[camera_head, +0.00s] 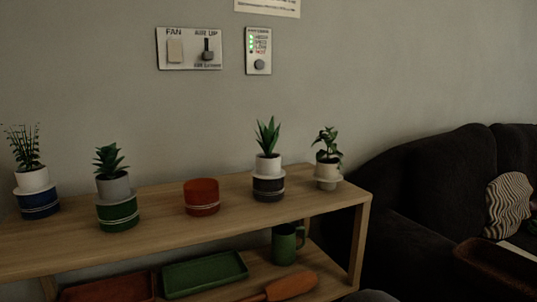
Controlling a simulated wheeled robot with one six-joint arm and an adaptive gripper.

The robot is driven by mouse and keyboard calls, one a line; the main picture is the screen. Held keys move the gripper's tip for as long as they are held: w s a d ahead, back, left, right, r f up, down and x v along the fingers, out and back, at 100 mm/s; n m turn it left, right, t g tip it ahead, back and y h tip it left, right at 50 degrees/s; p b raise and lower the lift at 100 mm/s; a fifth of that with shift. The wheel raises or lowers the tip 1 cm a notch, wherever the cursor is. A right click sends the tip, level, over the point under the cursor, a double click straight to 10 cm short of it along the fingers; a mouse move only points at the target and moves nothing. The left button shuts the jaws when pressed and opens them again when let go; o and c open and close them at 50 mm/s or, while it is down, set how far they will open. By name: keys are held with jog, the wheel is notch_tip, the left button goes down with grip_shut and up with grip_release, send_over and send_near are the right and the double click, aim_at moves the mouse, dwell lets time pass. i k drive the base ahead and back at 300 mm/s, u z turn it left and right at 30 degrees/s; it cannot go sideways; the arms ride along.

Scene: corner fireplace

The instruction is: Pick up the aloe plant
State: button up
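The aloe plant (268,158), with upright pointed green leaves in a white pot, is right of the middle of the wooden shelf's top in the head view. Its pot stands on a dark grey round canister (268,189) with a light band. Nothing covers the plant. My gripper is not recognisable in this view.
The shelf top (235,205) also holds a leafy plant (327,157) at right, an orange canister (201,197), a succulent (113,175) on green and a thin-leaved plant (31,170) on blue. A green mug (284,244) and trays stand below. A dark sofa (420,190) is right.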

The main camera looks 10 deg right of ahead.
aim_at(267, 163)
jog(key=u, duration=0.55)
jog(key=k, duration=1.25)
jog(key=u, duration=1.15)
jog(key=i, duration=1.3)
jog(key=z, duration=0.8)
jog(key=i, duration=0.6)
jog(key=z, duration=0.6)
